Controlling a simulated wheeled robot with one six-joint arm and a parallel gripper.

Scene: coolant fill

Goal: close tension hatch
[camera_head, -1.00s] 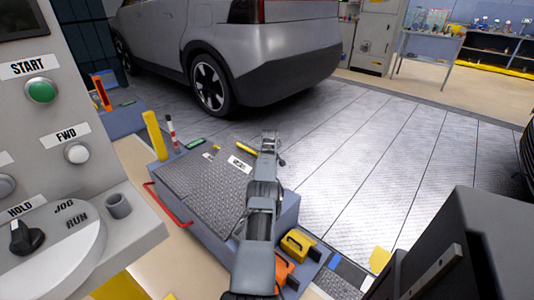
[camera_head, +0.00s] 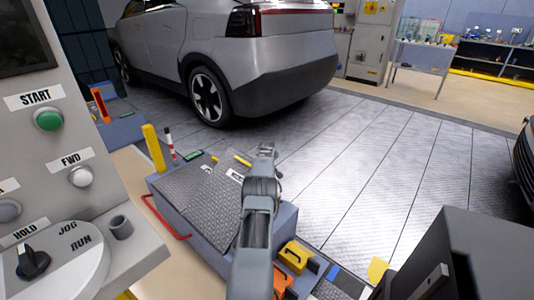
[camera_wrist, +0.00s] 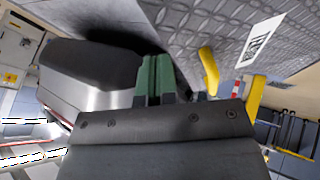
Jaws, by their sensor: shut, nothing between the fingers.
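The likely tension hatch is a grey tread-plate lid (camera_head: 205,205) with a white label, on top of a blue-grey box in the head view. It seems to lie over the box top; I cannot tell whether it is fully closed. In the wrist view, tread plate (camera_wrist: 215,35) with a label and yellow pieces fills the upper part. My gripper (camera_head: 266,150) extends over the right side of the box in the head view. Its green-tipped fingers (camera_wrist: 160,78) are together and hold nothing. The arm hides part of the lid and box; contact with the lid is unclear.
A control panel (camera_head: 70,245) with START and FWD buttons stands close at left. A red bar (camera_head: 160,215) runs along the box's left side. A grey car (camera_head: 230,55) stands behind.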

